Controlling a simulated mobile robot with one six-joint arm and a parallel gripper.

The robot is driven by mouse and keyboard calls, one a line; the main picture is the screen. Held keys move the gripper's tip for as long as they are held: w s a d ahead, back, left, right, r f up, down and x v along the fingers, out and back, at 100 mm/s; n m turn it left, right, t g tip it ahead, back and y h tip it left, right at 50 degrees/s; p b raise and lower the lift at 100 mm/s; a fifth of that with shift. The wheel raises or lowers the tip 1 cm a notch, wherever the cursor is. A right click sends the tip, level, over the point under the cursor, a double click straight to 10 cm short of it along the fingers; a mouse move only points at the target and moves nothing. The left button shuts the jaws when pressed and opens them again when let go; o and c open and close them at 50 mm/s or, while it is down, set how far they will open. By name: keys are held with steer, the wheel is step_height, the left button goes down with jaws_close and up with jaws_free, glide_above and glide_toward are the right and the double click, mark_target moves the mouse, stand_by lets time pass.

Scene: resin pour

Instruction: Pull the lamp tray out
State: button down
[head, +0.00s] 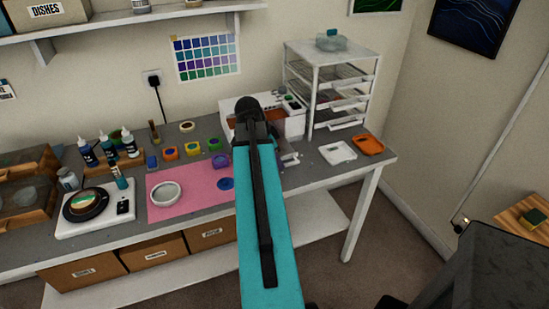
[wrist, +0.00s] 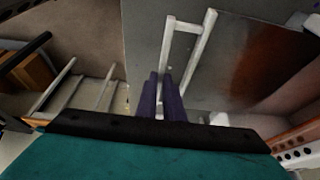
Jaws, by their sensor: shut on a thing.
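The lamp (head: 292,121) is a white box with an orange-brown front window on the grey worktable. My arm reaches over the table to it and hides part of its front. A white handle-like piece (head: 290,158) shows at the lamp's front, just right of my arm; I take it as part of the lamp tray. In the wrist view a white U-shaped frame (wrist: 190,38) lies beyond the two dark fingers of my gripper (wrist: 165,84). The fingers are close together, shut on a pale part of the tray. How far out the tray is cannot be told.
A white tray (head: 338,153) and an orange dish (head: 369,145) lie right of the lamp on the table. A white rack (head: 330,90) stands behind.

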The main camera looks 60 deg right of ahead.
steer(key=shift+s+a, duration=0.35)
steer(key=shift+s, duration=0.3)
steer(key=c, duration=1.9)
jaws_free()
steer(key=shift+o, duration=0.2)
steer(key=shift+b+v, duration=0.3)
steer(key=shift+v, duration=0.5)
steer(key=b+v, duration=0.2)
steer(key=v, duration=1)
steer(key=shift+b, duration=0.3)
